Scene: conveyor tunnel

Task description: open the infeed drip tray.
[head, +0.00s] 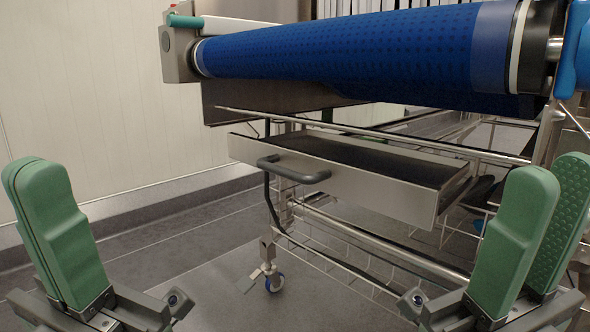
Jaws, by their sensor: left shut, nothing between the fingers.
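The infeed drip tray (335,182) is a shallow steel drawer with a dark inside, below the blue conveyor belt. Its front stands out past the frame rail, and part of its dark inside and right side wall show, so it is at least partly out. A dark bar handle (293,171) sits on its front, left of the middle. My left gripper (38,170) is shut and empty at the far left, apart from the handle. My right gripper (552,172) is at the right, its green fingers apart with nothing seen between them. Neither gripper touches the tray.
The blue belt roller (345,48) runs across above the tray. A steel frame rail (390,135) crosses just over it. The floor (170,262) at left is clear up to the pale wall (90,80).

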